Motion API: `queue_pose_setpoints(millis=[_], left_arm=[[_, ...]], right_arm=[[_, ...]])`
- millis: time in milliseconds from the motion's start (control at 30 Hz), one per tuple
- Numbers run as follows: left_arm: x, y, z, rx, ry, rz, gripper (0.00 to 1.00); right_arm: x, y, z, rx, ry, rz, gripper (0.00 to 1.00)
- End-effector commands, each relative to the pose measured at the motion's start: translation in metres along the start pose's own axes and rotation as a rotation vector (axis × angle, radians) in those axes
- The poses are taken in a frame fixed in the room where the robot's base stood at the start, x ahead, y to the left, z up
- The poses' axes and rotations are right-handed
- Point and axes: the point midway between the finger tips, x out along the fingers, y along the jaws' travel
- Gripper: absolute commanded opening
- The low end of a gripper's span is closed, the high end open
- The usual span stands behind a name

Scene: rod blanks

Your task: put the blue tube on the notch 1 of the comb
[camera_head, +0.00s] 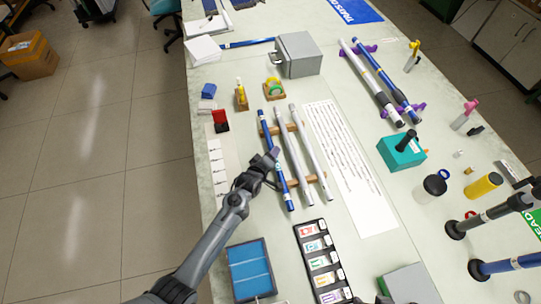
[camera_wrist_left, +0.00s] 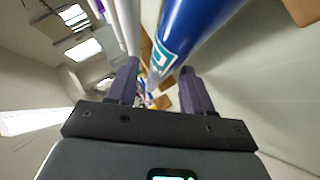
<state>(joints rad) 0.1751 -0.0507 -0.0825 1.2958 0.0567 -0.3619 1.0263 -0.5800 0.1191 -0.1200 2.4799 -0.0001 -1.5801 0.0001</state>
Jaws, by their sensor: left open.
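The blue tube (camera_head: 265,130) lies lengthwise beside two white tubes (camera_head: 288,150) across a wooden rack with two rails (camera_head: 314,178), which may be the comb. I cannot read notch numbers. My left gripper (camera_head: 271,160) is at the middle of the blue tube, from its left side. In the left wrist view the blue tube (camera_wrist_left: 195,30), with a teal and white label, runs close in front of the open fingers (camera_wrist_left: 160,85). I cannot tell whether it is between them.
Another blue tube (camera_head: 384,78) and white tube (camera_head: 366,78) rest on purple supports at upper right. A teal block (camera_head: 400,155), a grey box (camera_head: 298,55), a blue tray (camera_head: 250,270) and a black card tray (camera_head: 320,262) stand around. A printed sheet (camera_head: 350,170) lies right of the rack.

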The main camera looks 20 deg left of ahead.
Motion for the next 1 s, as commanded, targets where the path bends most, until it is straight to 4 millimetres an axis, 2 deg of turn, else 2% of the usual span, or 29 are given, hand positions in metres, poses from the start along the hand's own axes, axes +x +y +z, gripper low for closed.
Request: queue_pose_setpoints(millis=[267,367,800,1000], left_arm=[[-0.008,0.003,-0.001,-0.001,0.0,0.0,0.51],[-0.02,0.003,-0.001,-0.001,-0.001,0.0,0.51],[-0.097,0.003,-0.002,-0.001,0.0,0.0,0.51],[-0.116,0.002,-0.001,0.0,0.0,-0.001,0.51]], right_arm=[[-0.004,-0.001,-0.001,0.003,0.0,-0.003,0.57],[-0.007,-0.001,-0.003,0.003,0.0,-0.003,0.57],[-0.019,0.001,-0.006,-0.002,0.0,0.001,0.57],[-0.021,0.002,-0.006,-0.006,-0.001,0.004,0.57]])
